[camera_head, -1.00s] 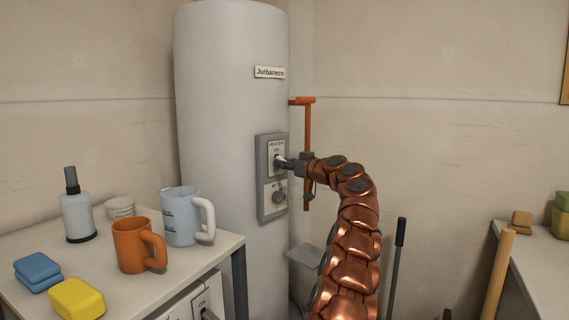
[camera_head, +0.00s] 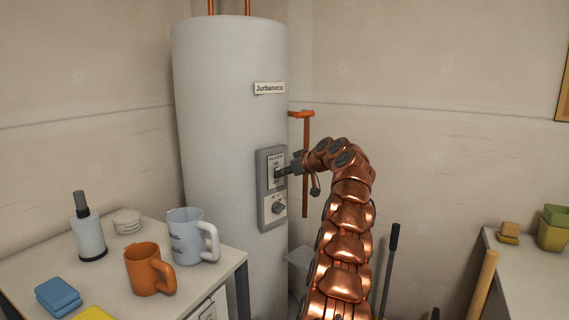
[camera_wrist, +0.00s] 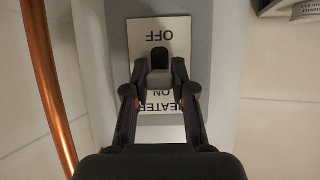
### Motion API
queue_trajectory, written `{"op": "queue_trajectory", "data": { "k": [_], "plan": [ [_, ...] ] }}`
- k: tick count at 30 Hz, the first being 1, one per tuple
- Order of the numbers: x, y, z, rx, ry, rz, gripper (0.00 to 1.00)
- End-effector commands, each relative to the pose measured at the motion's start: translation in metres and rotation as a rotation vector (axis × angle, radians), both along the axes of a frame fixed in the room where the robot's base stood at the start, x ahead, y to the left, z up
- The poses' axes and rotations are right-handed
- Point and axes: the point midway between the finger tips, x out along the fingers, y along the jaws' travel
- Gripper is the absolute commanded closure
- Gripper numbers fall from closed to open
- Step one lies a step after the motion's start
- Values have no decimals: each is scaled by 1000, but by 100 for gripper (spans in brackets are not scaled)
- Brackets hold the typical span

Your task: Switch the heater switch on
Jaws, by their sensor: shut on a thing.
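The heater panel (camera_head: 262,215) is a grey box on the front of the tall white water tank (camera_head: 225,110). Its upper white plate carries the heater switch (camera_head: 278,173), a dark lever, with ON printed above and OFF below. My gripper (camera_head: 288,170) reaches in from the right, its fingers closed around the lever. In the wrist view, turned upside down, the fingers of my gripper (camera_wrist: 160,84) pinch the lever (camera_wrist: 159,57). The OFF label shows beyond its tip, and HEATER ON lies partly behind the fingers. The lever's exact tilt is hard to tell.
A knob (camera_head: 279,208) sits below the switch. An orange pipe (camera_head: 306,170) runs beside the tank, close to my arm. A table (camera_head: 215,275) at left bears an orange mug (camera_head: 143,270), a pale mug (camera_head: 185,240) and a bottle (camera_head: 88,235). Another counter (camera_head: 525,270) stands at right.

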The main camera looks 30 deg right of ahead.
Motion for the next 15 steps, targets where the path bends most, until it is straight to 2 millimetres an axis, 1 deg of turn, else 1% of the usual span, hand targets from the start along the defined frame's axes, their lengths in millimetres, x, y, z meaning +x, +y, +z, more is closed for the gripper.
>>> {"op": "queue_trajectory", "data": {
  "k": [1,15],
  "plan": [
    [0,0,8,-5,18,0,100],
    [1,1,16,-42,179,1,100]
  ]
}}
